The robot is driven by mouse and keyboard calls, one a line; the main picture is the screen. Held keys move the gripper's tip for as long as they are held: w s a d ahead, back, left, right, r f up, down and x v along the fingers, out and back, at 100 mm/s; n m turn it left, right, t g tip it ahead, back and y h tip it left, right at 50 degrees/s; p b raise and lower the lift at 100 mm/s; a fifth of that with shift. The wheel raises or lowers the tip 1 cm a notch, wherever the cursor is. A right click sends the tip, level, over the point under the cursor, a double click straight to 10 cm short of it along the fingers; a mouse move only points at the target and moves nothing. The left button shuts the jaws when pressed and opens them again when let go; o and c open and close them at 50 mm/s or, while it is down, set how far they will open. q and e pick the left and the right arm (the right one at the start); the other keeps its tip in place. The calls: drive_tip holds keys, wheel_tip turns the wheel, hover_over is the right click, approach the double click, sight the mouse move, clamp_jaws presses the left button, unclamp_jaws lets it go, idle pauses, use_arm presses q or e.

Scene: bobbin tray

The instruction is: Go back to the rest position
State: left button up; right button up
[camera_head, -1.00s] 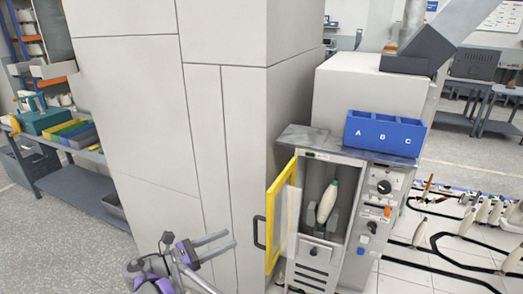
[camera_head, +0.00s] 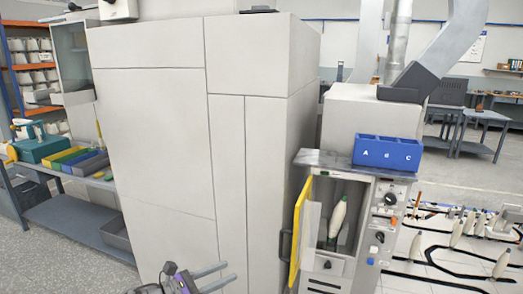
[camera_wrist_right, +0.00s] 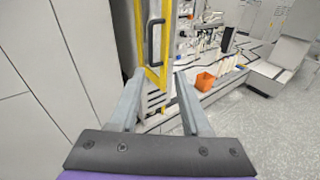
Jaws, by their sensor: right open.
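My right gripper (camera_head: 206,278) is at the bottom of the head view, in front of the large grey cabinet. Its two grey fingers are apart with nothing between them. The right wrist view also shows the open fingers (camera_wrist_right: 158,100), with the yellow-framed door (camera_wrist_right: 140,40) and its dark handle beyond them. In the head view the yellow door (camera_head: 300,232) of the small machine stands open. A cream bobbin with a dark green tip (camera_head: 338,218) stands slightly tilted inside the machine. My left gripper is out of view.
The large grey cabinet (camera_head: 160,130) fills the middle left. A blue bin marked A, B, C (camera_head: 388,153) sits on the machine's top (camera_head: 322,160). A shelf with coloured trays (camera_head: 80,163) is at left. An orange box (camera_wrist_right: 205,81) shows in the wrist view.

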drive_tip(key=d+r+m+g+y+p, duration=0.1)
drive_tip(key=d+m+g+y+p, duration=0.15)
drive_tip(key=d, duration=0.95)
drive_tip(key=s+d+m+g+y+p, duration=0.1)
drive_tip(key=s+d+m+y, duration=0.1)
drive_tip(key=s+d+m, duration=0.4)
drive_tip(key=s+d+m+g+y+p, duration=0.1)
drive_tip(key=s+d+m+g+y, duration=0.15)
drive_tip(key=d, duration=0.45)
use_arm(q)
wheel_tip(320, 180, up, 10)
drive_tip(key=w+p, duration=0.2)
drive_tip(key=p, duration=0.2)
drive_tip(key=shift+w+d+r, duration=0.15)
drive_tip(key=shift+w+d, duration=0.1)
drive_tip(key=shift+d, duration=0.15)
use_arm(e)
drive_tip(key=s+d+f+m+y, duration=0.1)
drive_tip(key=s+m+y, duration=0.1)
drive_tip(key=s+m, duration=0.2)
drive_tip(key=s+d+f+m+t+y, duration=0.1)
drive_tip(key=s+m+y, duration=0.1)
drive_tip(key=s+m, duration=0.3)
drive_tip(key=s+d+f+m+y, duration=0.1)
drive_tip(key=s+m, duration=0.3)
drive_tip(key=s, duration=0.7)
drive_tip(key=shift+d+f+m+y, duration=0.35)
drive_tip(key=shift+d+y, duration=0.15)
drive_tip(key=shift+y, duration=0.4)
